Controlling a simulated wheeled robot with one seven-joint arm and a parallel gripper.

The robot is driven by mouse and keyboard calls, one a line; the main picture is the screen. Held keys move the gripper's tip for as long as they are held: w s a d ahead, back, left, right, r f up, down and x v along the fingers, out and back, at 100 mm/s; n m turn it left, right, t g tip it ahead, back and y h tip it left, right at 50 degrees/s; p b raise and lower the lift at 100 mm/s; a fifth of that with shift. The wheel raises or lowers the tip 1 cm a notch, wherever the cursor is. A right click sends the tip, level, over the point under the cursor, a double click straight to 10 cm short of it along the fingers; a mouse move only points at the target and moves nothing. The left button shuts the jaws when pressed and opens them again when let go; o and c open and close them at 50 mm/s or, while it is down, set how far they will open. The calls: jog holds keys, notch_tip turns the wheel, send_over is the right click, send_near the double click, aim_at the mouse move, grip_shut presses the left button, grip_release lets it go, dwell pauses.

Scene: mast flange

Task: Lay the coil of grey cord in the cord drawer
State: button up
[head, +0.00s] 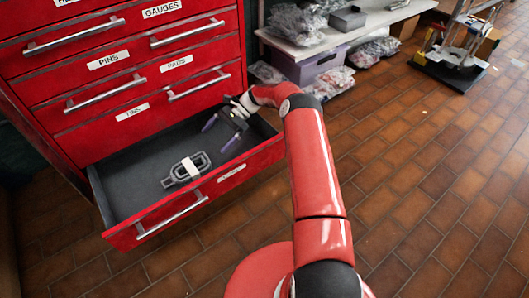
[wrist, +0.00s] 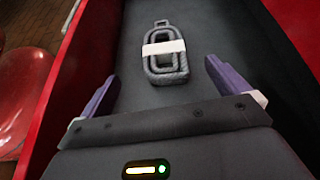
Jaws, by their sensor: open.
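The coil of grey cord (head: 180,174) lies flat on the dark floor of the open red drawer (head: 257,157), near its front wall. A pale band is wrapped around its middle. It also shows in the wrist view (wrist: 160,65), ahead of my fingertips. My gripper (head: 220,134) is inside the drawer's outline, to the right of the coil and apart from it. Its two purple fingers (wrist: 165,82) are spread wide with nothing between them. The label on the front of the open drawer is too small to read.
Shut drawers marked PINS (head: 108,60), PADS and GAUGES stand above the open drawer. A shelf (head: 300,48) with bags and a purple bin (head: 308,68) stands behind to the right.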

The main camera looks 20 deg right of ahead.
jog(key=s+r+n+t+h, duration=0.1)
jog(key=s+r+n+h, duration=0.3)
jog(key=r, duration=0.5)
jog(key=s+r+n+t+h, duration=0.1)
jog(key=s+r+h, duration=0.1)
jog(key=s+r, duration=0.5)
jog(key=s+r+n+t+h, duration=0.1)
jog(key=s+r+n+h, duration=0.25)
jog(key=r, duration=0.65)
jog(key=s+d+r+n+t+h, duration=0.1)
jog(key=s+d+r+n+t, duration=0.1)
jog(key=s, duration=1)
jog(key=s+d+r+n+t+h, duration=0.1)
jog(key=s+d+r+n+t, duration=0.1)
jog(key=s, duration=1)
jog(key=shift+d+r+n+t, duration=0.2)
jog(key=shift+d+n+t, duration=0.45)
jog(key=shift+d+t, duration=0.4)
jog(key=shift+a+h, duration=0.15)
jog(key=shift+h, duration=0.1)
notch_tip(320, 180, up, 7)
jog(key=p, duration=0.7)
